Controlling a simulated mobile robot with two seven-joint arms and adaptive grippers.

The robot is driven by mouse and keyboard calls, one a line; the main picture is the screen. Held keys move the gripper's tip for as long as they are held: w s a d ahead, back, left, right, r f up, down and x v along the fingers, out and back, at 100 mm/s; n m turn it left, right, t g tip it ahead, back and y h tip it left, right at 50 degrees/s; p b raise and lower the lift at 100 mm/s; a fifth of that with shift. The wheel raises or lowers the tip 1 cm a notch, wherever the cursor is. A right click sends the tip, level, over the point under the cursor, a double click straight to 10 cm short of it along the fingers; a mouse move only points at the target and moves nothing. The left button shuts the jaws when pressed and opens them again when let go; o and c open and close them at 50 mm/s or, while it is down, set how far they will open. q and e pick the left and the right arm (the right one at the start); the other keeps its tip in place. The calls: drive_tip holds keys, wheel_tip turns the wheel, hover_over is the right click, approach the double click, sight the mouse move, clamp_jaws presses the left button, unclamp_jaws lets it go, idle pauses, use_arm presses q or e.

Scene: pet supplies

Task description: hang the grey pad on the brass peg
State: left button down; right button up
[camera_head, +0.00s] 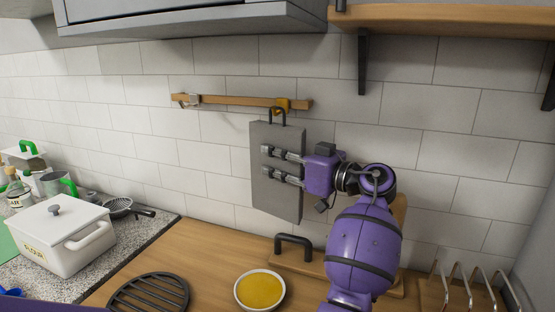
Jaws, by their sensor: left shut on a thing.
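The grey pad (276,195) hangs upright in front of the tiled wall, with a dark loop (278,113) at its top edge. The brass peg (282,104) is on the wooden rail (235,101), towards its right end. The loop overlaps the peg in the head view; I cannot tell whether it is around the peg or just in front of it. My left gripper (283,164) is shut on the pad, its fingers reaching across the pad's face from the right. My right gripper is not in view.
A silver peg (187,99) is at the rail's left end. Below are a bowl of yellow food (260,290), a black round trivet (149,294), a board with a dark handle (293,245) and a wire rack (470,285). A white flour box (62,236) stands left. A shelf (450,20) overhangs the right.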

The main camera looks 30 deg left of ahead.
use_arm(q)
drive_tip(key=c, duration=1.4)
unclamp_jaws()
drive_tip(key=shift+o, duration=0.2)
drive_tip(key=d, duration=1.2)
drive_tip(key=shift+s, duration=0.2)
drive_tip(key=shift+f, duration=0.1)
